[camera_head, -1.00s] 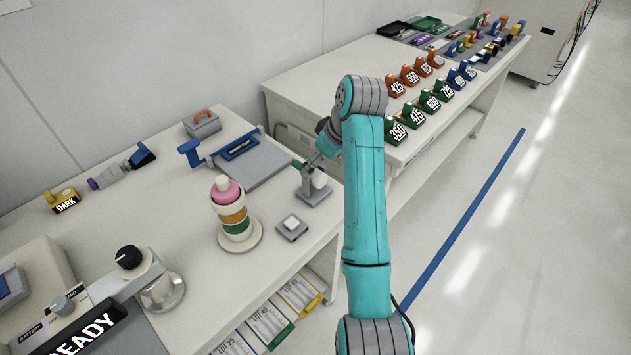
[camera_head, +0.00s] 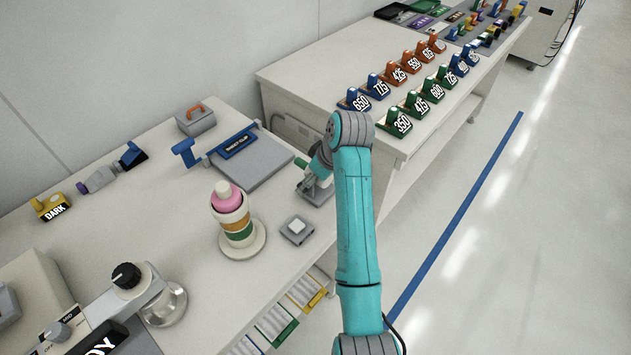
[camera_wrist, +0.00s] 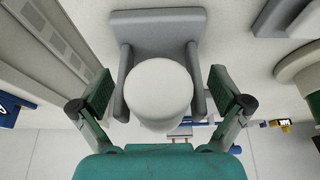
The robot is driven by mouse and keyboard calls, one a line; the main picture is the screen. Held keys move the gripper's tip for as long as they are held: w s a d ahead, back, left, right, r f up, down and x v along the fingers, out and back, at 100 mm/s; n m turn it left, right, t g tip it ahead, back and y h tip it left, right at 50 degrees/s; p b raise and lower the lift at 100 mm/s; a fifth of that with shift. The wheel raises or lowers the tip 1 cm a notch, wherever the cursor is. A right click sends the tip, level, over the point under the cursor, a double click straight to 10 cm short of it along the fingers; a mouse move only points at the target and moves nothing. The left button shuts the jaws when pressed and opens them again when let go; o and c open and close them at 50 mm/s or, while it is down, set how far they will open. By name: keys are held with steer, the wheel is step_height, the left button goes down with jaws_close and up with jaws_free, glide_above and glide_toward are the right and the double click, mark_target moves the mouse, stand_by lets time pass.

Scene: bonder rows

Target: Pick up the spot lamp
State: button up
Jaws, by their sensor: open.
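A thick white round-ended piece, seemingly the spot lamp (camera_wrist: 160,90), sits between two grey uprights of a grey stand (camera_wrist: 157,24) in the wrist view. My gripper (camera_wrist: 160,88) is open. Its green-padded fingers are on either side of the white piece and the uprights, with gaps left and right. In the head view my gripper (camera_head: 312,174) is low over the stand (camera_head: 318,197) at the bench's right edge. My wrist hides most of the white piece there.
A grey plate with a blue-labelled clip (camera_head: 262,164) lies behind the stand. A second bench (camera_head: 290,85) with numbered blocks is behind right.

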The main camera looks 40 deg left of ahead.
steer(key=shift+f, duration=0.15)
steer(key=c, duration=1.7)
